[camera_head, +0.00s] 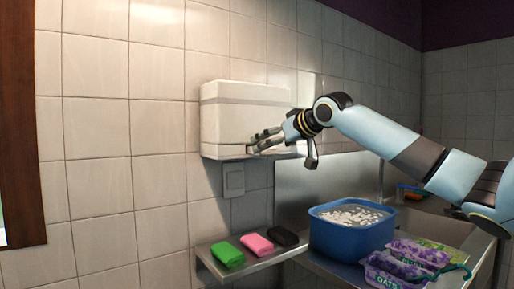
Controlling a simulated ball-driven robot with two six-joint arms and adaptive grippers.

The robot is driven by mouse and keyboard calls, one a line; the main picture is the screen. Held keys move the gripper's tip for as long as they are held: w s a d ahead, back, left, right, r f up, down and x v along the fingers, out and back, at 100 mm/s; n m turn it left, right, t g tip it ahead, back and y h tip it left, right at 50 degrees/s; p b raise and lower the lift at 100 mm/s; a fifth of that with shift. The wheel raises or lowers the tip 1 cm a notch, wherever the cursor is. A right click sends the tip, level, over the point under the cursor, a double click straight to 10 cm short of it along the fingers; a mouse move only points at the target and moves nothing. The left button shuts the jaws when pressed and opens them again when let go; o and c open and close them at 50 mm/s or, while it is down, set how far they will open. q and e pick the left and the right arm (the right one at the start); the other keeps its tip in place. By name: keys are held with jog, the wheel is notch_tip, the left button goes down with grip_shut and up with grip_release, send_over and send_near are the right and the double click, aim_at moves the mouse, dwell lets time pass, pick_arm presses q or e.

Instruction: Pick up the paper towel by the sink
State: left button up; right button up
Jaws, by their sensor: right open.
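A white box-shaped dispenser (240,105) is fixed to the tiled wall left of the sink (432,222). A thin pale edge shows along its bottom; I cannot tell whether this is the paper towel or part of the dispenser. My right gripper (254,143) is open, its fingers pointing left at the lower front of the dispenser. It overlaps the dispenser in the picture, and I cannot tell whether it touches. Nothing is visibly held in it. My left gripper is not in view.
A blue tub (345,240) with white pieces stands on the metal counter. Purple packets (398,262) lie at its right. Green (227,254), pink (257,244) and black (284,236) blocks lie on a small shelf (215,268). A wall switch (233,180) sits below the dispenser.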

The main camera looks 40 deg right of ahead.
jog(key=p+x, duration=0.1)
jog(key=x, duration=0.3)
jog(key=shift+w, duration=0.3)
jog(key=shift+s, duration=0.1)
jog(key=shift+c, duration=0.4)
jog(key=c, duration=0.8)
